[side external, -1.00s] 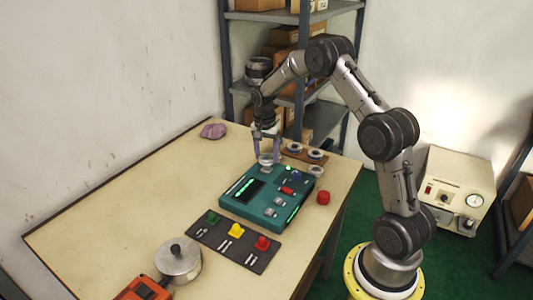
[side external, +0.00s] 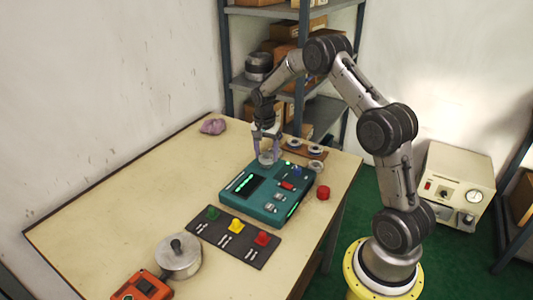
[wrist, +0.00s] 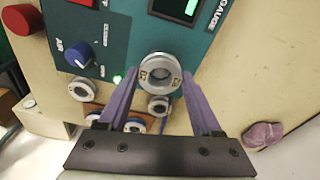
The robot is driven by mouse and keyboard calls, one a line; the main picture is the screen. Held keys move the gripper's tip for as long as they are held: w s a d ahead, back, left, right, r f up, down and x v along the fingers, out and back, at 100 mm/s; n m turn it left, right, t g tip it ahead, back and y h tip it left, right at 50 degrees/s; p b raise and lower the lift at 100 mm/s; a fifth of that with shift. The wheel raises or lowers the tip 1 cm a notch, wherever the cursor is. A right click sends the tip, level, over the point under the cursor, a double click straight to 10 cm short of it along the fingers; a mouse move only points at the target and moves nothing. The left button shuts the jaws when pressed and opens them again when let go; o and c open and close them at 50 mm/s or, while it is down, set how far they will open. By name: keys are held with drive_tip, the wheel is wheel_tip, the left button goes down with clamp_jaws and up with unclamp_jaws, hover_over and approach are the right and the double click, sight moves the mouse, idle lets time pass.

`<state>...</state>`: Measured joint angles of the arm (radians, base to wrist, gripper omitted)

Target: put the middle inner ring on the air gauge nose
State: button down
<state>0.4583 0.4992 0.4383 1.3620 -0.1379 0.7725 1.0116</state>
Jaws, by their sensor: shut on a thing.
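My gripper (wrist: 162,98) has its two purple fingers closed on a metal ring (wrist: 160,72), held at the far corner of the teal air gauge (side external: 262,205). In the side view the ring shows as a small pale shape (side external: 267,160) between the fingertips. In the wrist view I look down into its bore, where something grey shows. The gauge nose is hidden by the ring and fingers, so I cannot tell whether the ring is around it or above it.
A brown tray (side external: 318,158) with rings stands behind the gauge. Another ring (side external: 317,167) sits near the blue knob (side external: 297,170). A red button (side external: 323,193), a dark colour-marked board (side external: 222,241) and a lidded metal pot (side external: 178,262) are nearby.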

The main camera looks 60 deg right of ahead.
drive_tip(key=shift+f, duration=0.7)
idle(0.9)
unclamp_jaws()
drive_tip(key=shift+r, duration=3.75)
